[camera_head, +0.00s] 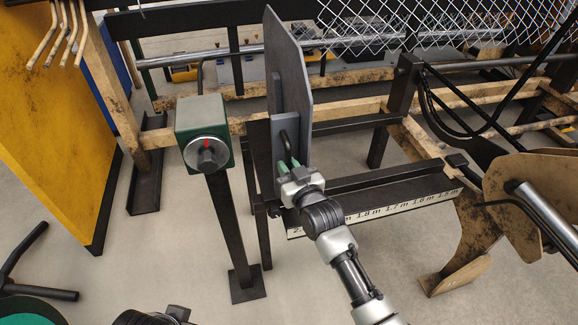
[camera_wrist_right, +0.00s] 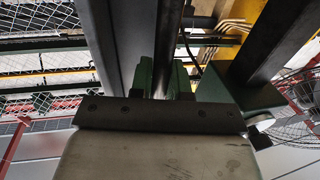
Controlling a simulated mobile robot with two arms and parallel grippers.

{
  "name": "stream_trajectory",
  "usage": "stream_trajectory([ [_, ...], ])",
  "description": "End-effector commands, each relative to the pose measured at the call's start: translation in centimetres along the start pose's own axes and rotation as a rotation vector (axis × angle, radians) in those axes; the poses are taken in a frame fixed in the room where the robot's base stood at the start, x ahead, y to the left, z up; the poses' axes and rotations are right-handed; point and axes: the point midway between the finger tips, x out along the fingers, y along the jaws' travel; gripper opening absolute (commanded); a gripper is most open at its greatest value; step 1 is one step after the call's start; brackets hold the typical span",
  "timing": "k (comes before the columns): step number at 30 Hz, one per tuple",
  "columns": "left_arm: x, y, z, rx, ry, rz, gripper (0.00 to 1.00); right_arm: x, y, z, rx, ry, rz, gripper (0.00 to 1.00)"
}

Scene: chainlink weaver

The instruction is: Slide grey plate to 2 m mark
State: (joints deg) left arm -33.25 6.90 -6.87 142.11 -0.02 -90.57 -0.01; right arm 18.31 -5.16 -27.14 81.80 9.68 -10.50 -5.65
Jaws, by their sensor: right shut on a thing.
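The grey plate (camera_head: 290,75) stands upright on the rail in the head view, near the left end of the scale strip (camera_head: 400,202). A dark curved handle (camera_head: 289,124) is on its near side. My right gripper (camera_head: 287,164), with green fingers, is shut on this handle. In the right wrist view, the green fingers (camera_wrist_right: 160,75) close around a bar. The strip reads 1.8 m, 1.7 m and lower values toward the right. A figure starting with 2 shows at its left end; my wrist covers part of the strip there.
A green box with a round knob (camera_head: 206,150) stands on a post left of the plate. A yellow panel (camera_head: 60,110) is further left. Chain-link mesh (camera_head: 400,25) hangs behind. Wooden brackets (camera_head: 530,190) and black hoses are at right.

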Motion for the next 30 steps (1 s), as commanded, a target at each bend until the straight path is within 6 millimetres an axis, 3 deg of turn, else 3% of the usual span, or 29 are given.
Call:
stream_trajectory([
  [7, 0.0, 0.0, 0.0, 0.0, 0.001, 0.0, 0.43, 0.0, -0.6, 0.1, 0.004, 0.0, -0.009, 0.0],
  [8, 0.0, 0.0, 0.0, 0.0, 0.001, 0.0, 0.43, 0.0, -0.6, 0.1, 0.005, 0.0, -0.009, 0.2],
  [12, 0.0, 0.0, 0.0, 0.0, 0.001, 0.0, 0.43, 0.0, -0.5, 0.1, 0.004, 0.0, -0.008, 0.41],
  [24, 0.1, 0.0, -0.2, 0.0, 0.004, 0.001, 0.43, -0.9, -0.3, 0.1, 0.003, -0.001, -0.004, 0.41],
  [30, 3.6, 0.1, -0.1, 0.001, -0.021, 0.005, 0.43, -4.4, -0.3, 0.0, 0.002, -0.003, -0.005, 0.41],
])
